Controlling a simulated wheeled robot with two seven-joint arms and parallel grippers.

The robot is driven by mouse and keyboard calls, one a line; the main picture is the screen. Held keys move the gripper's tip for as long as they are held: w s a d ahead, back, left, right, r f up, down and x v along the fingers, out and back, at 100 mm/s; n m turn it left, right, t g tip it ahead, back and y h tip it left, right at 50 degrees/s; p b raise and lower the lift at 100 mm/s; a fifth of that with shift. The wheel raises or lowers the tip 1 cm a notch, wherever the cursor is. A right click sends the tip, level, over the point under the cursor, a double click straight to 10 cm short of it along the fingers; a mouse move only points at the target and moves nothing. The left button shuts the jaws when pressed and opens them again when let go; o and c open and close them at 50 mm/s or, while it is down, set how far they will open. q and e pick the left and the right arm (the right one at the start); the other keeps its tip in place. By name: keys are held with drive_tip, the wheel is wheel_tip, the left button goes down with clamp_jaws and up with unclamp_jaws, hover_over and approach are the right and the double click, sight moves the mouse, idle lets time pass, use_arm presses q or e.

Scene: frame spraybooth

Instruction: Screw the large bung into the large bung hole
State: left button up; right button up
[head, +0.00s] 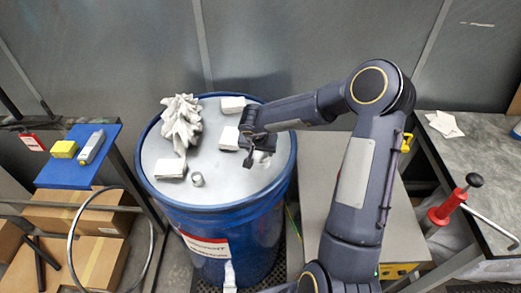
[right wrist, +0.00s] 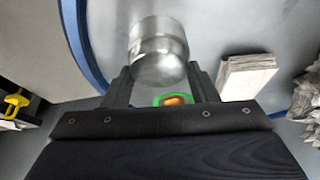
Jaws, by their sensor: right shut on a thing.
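The blue drum (head: 222,232) stands upright with a grey lid (head: 215,158). My right gripper (head: 262,150) is low over the right side of the lid; in the right wrist view (right wrist: 163,85) its fingers are shut on a shiny metal cylinder, which I take to be the large bung (right wrist: 158,48). In the head view the bung is mostly hidden by the gripper. A green ring with an orange centre (right wrist: 175,100) shows between the fingers, partly covered; I cannot tell if it is the large bung hole. Whether the bung touches the lid is unclear.
On the lid are a white crumpled piece (head: 181,122), several white folded blocks (head: 170,168) and a small metal cylinder (head: 197,179). A blue shelf (head: 65,172) is at left, above cardboard boxes (head: 75,215). A bench with a red tool (head: 447,208) is at right.

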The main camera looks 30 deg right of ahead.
drive_tip(key=shift+a+f+m, duration=0.1)
drive_tip(key=shift+a+m, duration=0.1)
drive_tip(key=shift+m, duration=0.5)
drive_tip(key=o, duration=1.1)
drive_tip(key=shift+d, duration=0.1)
